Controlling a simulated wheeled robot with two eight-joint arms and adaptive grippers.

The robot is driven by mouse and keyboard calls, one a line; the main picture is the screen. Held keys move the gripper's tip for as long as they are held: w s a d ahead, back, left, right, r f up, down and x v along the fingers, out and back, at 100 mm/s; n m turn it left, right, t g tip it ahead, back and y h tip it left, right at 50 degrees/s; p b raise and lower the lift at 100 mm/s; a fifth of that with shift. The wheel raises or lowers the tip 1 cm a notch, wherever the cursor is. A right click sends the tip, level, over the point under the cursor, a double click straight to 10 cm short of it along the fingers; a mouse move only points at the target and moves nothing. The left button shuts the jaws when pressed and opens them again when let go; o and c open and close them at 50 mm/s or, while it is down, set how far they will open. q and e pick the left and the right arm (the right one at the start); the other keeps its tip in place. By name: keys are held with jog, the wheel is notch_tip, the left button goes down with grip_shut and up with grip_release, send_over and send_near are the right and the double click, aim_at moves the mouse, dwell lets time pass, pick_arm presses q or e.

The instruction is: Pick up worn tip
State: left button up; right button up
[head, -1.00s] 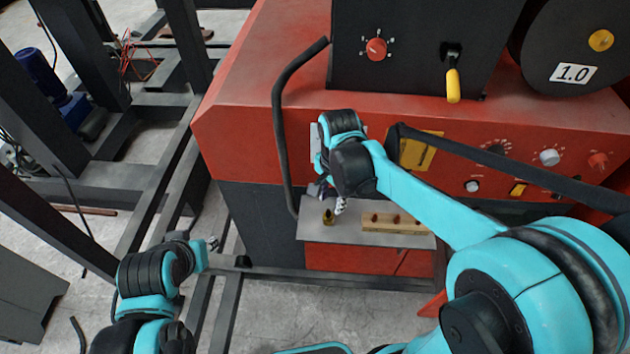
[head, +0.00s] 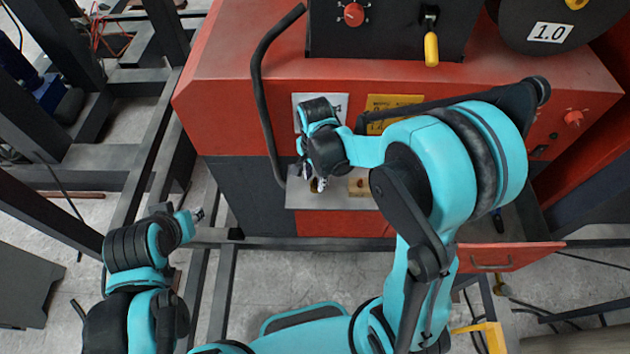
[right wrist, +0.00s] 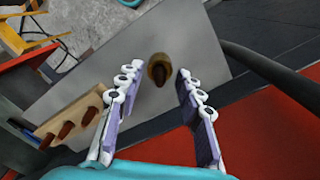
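A small brass-coloured cup with a dark brown tip in it (right wrist: 158,71) stands on a grey metal shelf (right wrist: 185,35); I take the brown piece for the worn tip. In the head view the cup (head: 317,186) is partly hidden by my right gripper (head: 312,180). The right gripper (right wrist: 160,76) is open and empty, pointing down at the shelf, with one finger on each side of the cup in the right wrist view. No contact shows. My left gripper (head: 198,215) is at the lower left, away from the shelf; its fingers are too small to read.
A wooden block (right wrist: 70,122) with several brown tips lies on the shelf beside the cup. The red machine (head: 230,95) rises behind, with a black bent handle (head: 262,85) close left of my right gripper. An open red drawer (head: 510,257) is at the right.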

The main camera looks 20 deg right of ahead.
grip_shut()
jog(key=shift+r, duration=0.1)
